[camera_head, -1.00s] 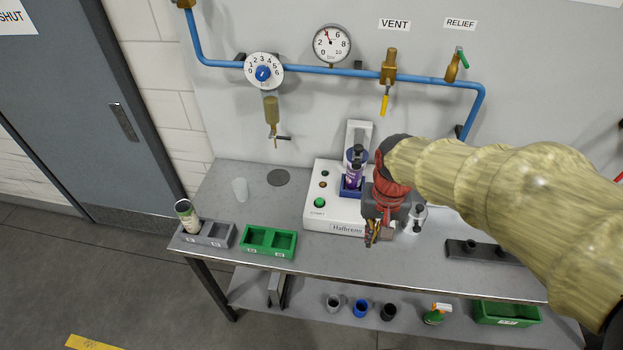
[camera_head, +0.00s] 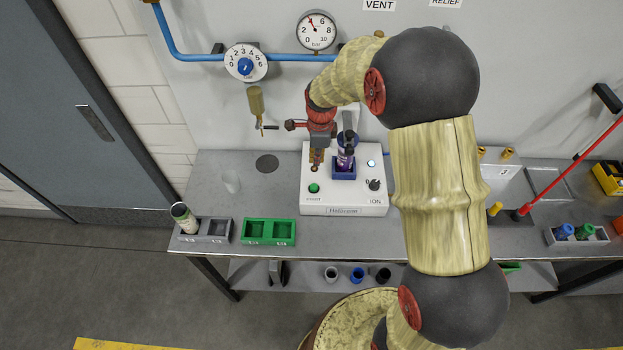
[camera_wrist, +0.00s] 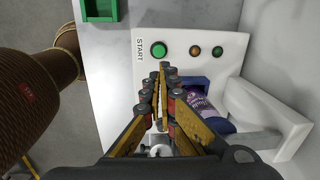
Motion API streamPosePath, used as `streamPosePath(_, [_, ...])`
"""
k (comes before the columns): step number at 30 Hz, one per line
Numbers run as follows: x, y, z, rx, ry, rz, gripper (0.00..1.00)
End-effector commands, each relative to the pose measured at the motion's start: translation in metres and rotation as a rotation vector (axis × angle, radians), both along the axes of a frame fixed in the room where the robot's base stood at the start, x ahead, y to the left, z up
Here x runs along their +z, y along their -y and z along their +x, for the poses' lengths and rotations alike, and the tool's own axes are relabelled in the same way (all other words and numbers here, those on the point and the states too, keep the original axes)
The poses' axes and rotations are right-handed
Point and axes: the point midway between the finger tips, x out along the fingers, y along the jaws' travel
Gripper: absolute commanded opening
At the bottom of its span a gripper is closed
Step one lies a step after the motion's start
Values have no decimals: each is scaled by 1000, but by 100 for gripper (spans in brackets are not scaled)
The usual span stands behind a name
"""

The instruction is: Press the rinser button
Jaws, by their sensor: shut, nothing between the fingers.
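The white rinser machine (camera_head: 345,207) stands on the bench with a green START button (camera_head: 314,188) on its top left. The button also shows clear in the wrist view (camera_wrist: 160,49). My gripper (camera_head: 316,168) is shut and empty, pointing down over the machine's left side, behind the button in the head view. In the wrist view its closed fingertips (camera_wrist: 163,68) appear just below the button; I cannot tell the height gap.
A black knob (camera_head: 374,184) and a lit blue lamp (camera_head: 371,163) are on the machine's right. A green tray (camera_head: 269,241) and a grey tray (camera_head: 218,239) holding a can (camera_head: 184,217) stand at left.

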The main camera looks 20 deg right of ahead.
Motion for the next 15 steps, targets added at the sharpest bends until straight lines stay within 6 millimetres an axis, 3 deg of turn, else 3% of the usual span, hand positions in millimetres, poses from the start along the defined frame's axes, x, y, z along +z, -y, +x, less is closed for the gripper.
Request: streamPosePath(15, [0,0,0,-76,0,6,0])
